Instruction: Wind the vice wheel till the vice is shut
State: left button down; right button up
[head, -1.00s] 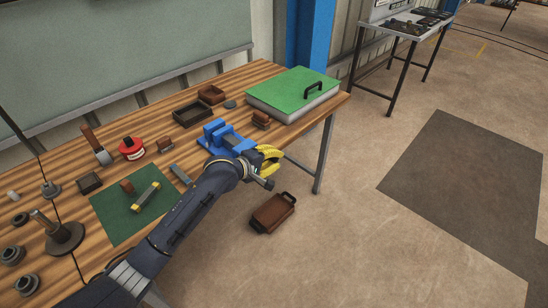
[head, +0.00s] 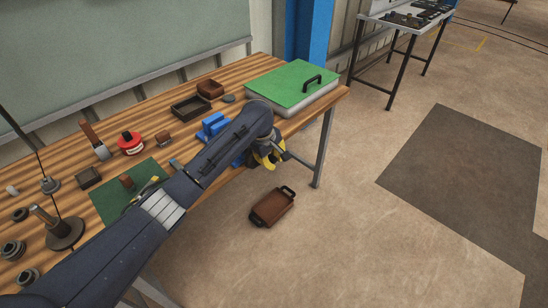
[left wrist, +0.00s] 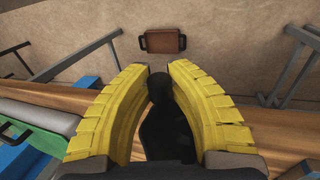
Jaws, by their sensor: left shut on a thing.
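The blue vice (head: 213,125) stands at the front edge of the wooden bench in the head view, mostly hidden behind my left arm. My left gripper (head: 270,162) is at the vice's front end, just off the bench edge, with its yellow fingers pointing down. In the left wrist view the fingers (left wrist: 160,70) stand on both sides of a dark rounded part (left wrist: 160,110), which looks like part of the vice wheel. The gripper is shut on it. The wheel's rim and the gap between the vice jaws are hidden. My right gripper is not in view.
A green-topped box (head: 292,85) with a black handle stands right of the vice. A dark tray (head: 190,107), a red tin (head: 130,143) and a green mat (head: 112,200) lie on the bench. A brown tray (head: 272,207) is on the floor below the gripper.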

pick_arm(q)
jog(key=y, duration=0.1)
jog(key=g, duration=0.1)
jog(key=g+y, duration=0.1)
jog(key=shift+s+a+f+y, duration=0.25)
jog(key=shift+f+y, duration=0.05)
jog(key=shift+f, duration=0.1)
jog(key=shift+s+a+f+g+y, duration=0.1)
jog(key=shift+a+f+g+y, duration=0.05)
jog(key=shift+g+y, duration=0.3)
jog(key=shift+s+a+f+g+y, duration=0.1)
jog(key=shift+a+g+y, duration=0.05)
jog(key=shift+g+y, duration=0.3)
jog(key=shift+a, duration=0.1)
jog(key=c, duration=1.2)
grip_release()
jog(key=shift+s, duration=0.1)
jog(key=v, duration=1.2)
jog(key=shift+d, duration=0.2)
jog(key=shift+w+f, duration=0.15)
jog(key=shift+w, duration=0.05)
